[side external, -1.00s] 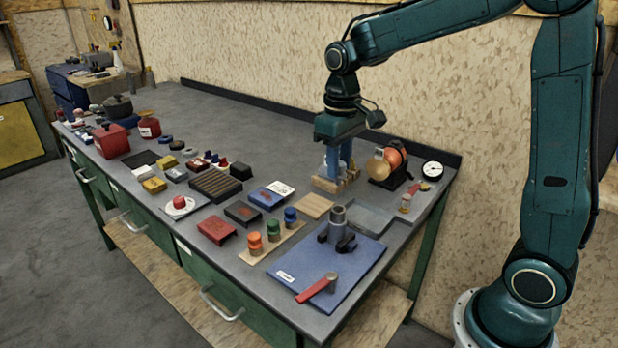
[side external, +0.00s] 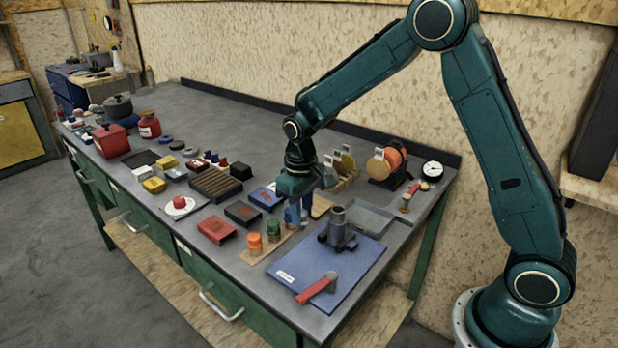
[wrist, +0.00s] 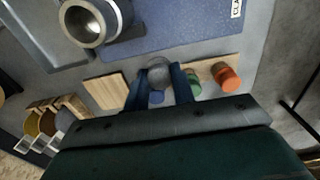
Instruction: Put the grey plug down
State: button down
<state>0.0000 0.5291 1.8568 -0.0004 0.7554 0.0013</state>
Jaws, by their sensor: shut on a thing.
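The grey plug (wrist: 159,73) is a rounded grey piece between the fingertips of my gripper (wrist: 160,80) in the wrist view. My gripper is shut on it and points down. In the side view my gripper (side external: 298,215) is low over the far end of the wooden strip with coloured pegs, and its fingers hide the plug there. A blue peg (wrist: 157,98) shows between my fingers, close to the plug; I cannot tell whether they touch. The green peg (side external: 273,228) and orange peg (side external: 255,243) stand along the wooden strip (side external: 258,257).
A blue mat (side external: 350,268) bears a dark grey pipe fitting (side external: 337,228) and a red-handled tool (side external: 317,288). A metal tray (side external: 372,218), a plain wooden block (wrist: 98,90) and a rack (side external: 345,183) are close by. A red box (side external: 215,230) stands left of the pegs.

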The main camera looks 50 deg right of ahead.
jog(key=s+d+r, duration=0.4)
jog(key=d+r, duration=0.4)
jog(key=r, duration=0.1)
jog(key=s+d+r, duration=0.4)
jog(key=d+r, duration=0.4)
jog(key=f, duration=2)
jog(key=shift+a, duration=0.25)
jog(key=shift+f, duration=0.1)
jog(key=c, duration=1.2)
grip_release()
jog(key=shift+o, duration=0.2)
notch_tip(320, 180, up, 12)
